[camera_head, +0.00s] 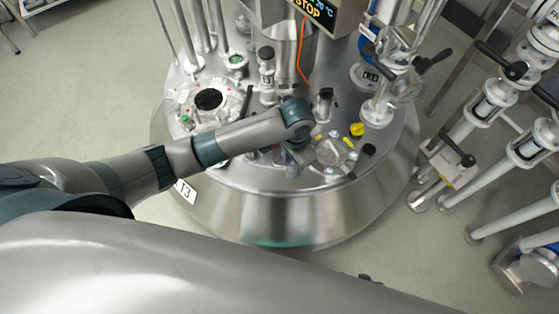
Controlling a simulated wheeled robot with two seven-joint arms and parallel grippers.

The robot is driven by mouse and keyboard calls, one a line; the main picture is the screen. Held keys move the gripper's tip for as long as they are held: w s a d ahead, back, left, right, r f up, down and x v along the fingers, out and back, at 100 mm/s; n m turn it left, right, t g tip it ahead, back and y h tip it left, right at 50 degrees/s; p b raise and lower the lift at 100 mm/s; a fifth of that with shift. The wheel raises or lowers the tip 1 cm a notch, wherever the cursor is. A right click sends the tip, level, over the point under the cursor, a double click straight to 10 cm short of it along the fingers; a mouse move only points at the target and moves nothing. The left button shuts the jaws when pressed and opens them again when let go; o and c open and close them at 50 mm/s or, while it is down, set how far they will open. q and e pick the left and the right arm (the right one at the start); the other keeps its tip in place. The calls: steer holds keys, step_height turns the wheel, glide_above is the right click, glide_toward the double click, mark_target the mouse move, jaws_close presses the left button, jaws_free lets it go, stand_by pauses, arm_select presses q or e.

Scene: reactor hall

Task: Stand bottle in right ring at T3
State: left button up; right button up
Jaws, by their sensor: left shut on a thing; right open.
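The T3 vessel (300,215) is a round steel reactor with a sign reading T3 (185,191) on its front left. My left arm reaches in from the left across its lid. The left wrist bends down at a teal joint, and the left gripper (296,158) is below it, low over the front of the lid and mostly hidden by the wrist. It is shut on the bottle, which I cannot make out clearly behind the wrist. I cannot pick out the right ring for certain; a round glass port (336,152) lies just right of the gripper. My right gripper is not in view.
A port with a dark opening (208,99) is on the lid's left. A yellow knob (357,130) and a black knob (369,150) are on the right. Steel pipes rise behind, with a STOP display (313,9). Valved pipework (480,120) stands right of the vessel.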

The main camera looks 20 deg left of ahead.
arm_select(q)
steer(key=w+a+f, duration=0.7)
steer(key=w, duration=0.2)
steer(key=shift+w+b, duration=0.2)
steer(key=shift+b, duration=0.25)
arm_select(e)
steer(key=shift+s+d+f+g, duration=0.15)
steer(key=shift+s+d+g, duration=0.15)
steer(key=shift+d, duration=0.4)
arm_select(q)
step_height(320, 180, down, 3)
steer(key=shift+f, duration=0.45)
arm_select(e)
steer(key=shift+s+a+f, duration=0.1)
steer(key=shift+s+a, duration=0.15)
